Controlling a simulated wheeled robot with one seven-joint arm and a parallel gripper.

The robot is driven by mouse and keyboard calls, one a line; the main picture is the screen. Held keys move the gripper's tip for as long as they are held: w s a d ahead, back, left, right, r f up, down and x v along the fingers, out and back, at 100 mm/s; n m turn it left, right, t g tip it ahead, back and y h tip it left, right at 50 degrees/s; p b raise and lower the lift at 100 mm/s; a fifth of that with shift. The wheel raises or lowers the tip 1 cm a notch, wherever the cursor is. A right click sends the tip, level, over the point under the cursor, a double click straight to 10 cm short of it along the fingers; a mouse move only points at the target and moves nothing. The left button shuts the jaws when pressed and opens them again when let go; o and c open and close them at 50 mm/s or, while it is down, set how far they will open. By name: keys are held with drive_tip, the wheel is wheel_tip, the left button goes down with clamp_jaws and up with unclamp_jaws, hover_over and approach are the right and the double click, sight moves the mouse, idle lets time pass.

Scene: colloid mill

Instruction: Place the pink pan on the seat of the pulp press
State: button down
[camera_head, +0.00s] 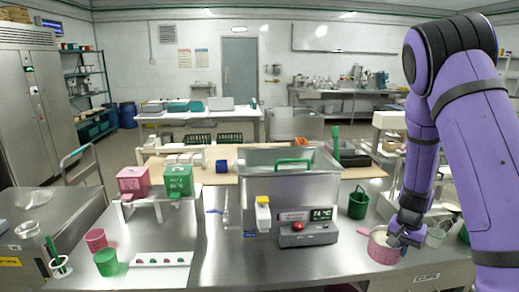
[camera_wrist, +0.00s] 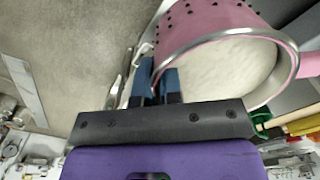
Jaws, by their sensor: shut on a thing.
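The pink pan (camera_head: 381,252) is a round pink vessel with a pale rim and a handle pointing left, at the right front of the steel bench. In the wrist view the pink pan (camera_wrist: 215,22) shows close up, with dark holes in its wall and a pale inside. My gripper (camera_head: 396,240) is at the pan's right rim; in the wrist view its blue fingers (camera_wrist: 158,84) are shut on the rim. A white upright apparatus (camera_head: 391,120) stands behind my arm at right and may be the pulp press. My arm partly hides it, and I cannot make out its seat.
A steel tank (camera_head: 290,190) with a control box (camera_head: 307,233) stands mid-bench, left of the pan. A green bucket (camera_head: 358,203) stands behind the pan. Pink and green cups (camera_head: 106,262) and a white tray (camera_head: 160,259) are at front left. The front middle of the bench is clear.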

drive_tip(key=w+a+f+n, duration=0.3)
drive_tip(key=a+n, duration=0.1)
drive_tip(key=a, duration=0.3)
drive_tip(key=w+a+f+n, duration=0.2)
drive_tip(key=a+n, duration=0.3)
drive_tip(key=a, duration=0.3)
drive_tip(key=shift+w+f, duration=0.4)
drive_tip(key=shift+f, duration=0.1)
